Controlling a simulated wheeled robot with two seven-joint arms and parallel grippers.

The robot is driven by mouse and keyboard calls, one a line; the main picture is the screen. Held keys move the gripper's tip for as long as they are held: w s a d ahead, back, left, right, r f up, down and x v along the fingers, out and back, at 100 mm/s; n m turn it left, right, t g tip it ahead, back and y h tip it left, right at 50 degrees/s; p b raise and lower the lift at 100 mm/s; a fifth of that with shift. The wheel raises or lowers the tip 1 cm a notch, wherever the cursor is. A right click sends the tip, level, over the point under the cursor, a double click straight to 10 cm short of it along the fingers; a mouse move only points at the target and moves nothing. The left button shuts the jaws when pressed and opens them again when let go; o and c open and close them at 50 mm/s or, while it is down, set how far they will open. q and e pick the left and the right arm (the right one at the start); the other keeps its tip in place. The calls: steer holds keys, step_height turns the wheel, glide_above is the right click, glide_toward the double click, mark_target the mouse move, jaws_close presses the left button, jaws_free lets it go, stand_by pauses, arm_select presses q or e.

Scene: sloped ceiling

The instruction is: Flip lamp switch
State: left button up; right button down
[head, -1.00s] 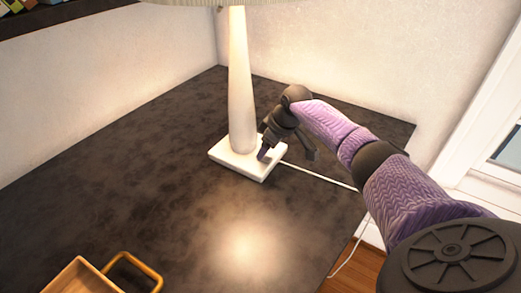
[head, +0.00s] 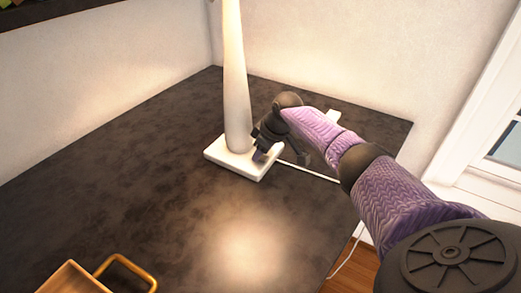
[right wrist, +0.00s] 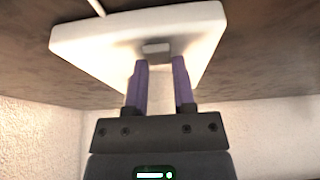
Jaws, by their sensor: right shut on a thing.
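The white lamp's tapered post (head: 235,80) rises from a square white base (head: 228,157) on the dark table; its shade is out of view. A small grey switch (right wrist: 156,48) sits on the base in the right wrist view. My right gripper (head: 265,152) is at the base's right side, beside the post. The switch is hidden by the gripper in the head view. My left gripper is not in view.
A white cord (head: 310,173) runs from the base under my right arm. A wooden tray (head: 72,280) with a gold handle stands at the front left. The dark tabletop (head: 120,180) is clear left of the lamp. A bright glow lies in front of it.

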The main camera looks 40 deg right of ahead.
steer(key=shift+s+r+t+y+p, duration=0.15)
steer(key=shift+s+t+y+p, duration=0.15)
steer(key=shift+t+p, duration=0.45)
steer(key=shift+d+t, duration=0.1)
steer(key=shift+t, duration=0.35)
steer(key=shift+f+t, duration=0.25)
steer(key=shift+t, duration=0.05)
steer(key=shift+r+y, duration=0.1)
steer(key=shift+y, duration=0.2)
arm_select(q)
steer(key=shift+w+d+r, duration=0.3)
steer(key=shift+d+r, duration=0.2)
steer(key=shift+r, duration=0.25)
arm_select(e)
steer(key=shift+c, duration=2.2)
jaws_free()
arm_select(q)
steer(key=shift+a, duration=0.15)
arm_select(e)
steer(key=shift+s+r, duration=0.1)
